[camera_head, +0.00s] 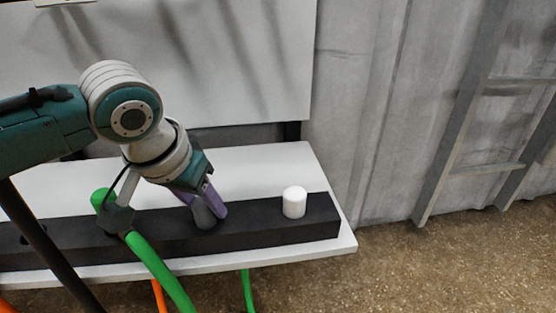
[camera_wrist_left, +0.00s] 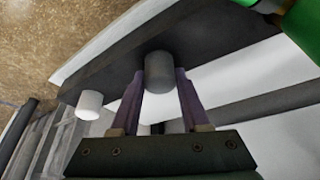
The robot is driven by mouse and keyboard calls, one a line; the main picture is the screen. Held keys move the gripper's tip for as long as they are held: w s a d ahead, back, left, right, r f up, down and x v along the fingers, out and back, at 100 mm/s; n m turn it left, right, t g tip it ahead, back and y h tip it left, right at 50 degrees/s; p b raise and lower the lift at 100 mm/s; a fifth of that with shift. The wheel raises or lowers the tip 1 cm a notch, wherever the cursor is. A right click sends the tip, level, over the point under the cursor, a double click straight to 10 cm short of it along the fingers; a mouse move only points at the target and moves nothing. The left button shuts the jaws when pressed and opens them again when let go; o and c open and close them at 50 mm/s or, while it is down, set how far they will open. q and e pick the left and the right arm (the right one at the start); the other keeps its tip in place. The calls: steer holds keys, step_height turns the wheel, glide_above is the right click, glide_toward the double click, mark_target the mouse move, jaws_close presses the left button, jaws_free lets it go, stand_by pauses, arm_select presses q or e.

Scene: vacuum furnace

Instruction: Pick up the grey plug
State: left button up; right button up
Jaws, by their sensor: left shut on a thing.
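The grey plug (camera_head: 203,214) is a small grey cylinder at the black block (camera_head: 265,221) on the white table. My left gripper (camera_head: 208,205) comes down onto it from above, with purple fingers on either side. In the left wrist view the grey plug (camera_wrist_left: 159,73) sits between the fingertips of my left gripper (camera_wrist_left: 159,85), which is shut on it. The plug's lower end meets the black block; I cannot tell whether it is still seated in it. My right gripper is not in view.
A white plug (camera_head: 294,202) stands on the block to the right. A green plug (camera_head: 103,198) is at the left, near a thick green hose (camera_head: 158,269). A white panel (camera_head: 220,60) rises behind the table (camera_head: 285,160). A metal ladder-like frame (camera_head: 480,125) stands at the right.

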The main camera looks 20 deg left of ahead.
arm_select(q)
jaws_close()
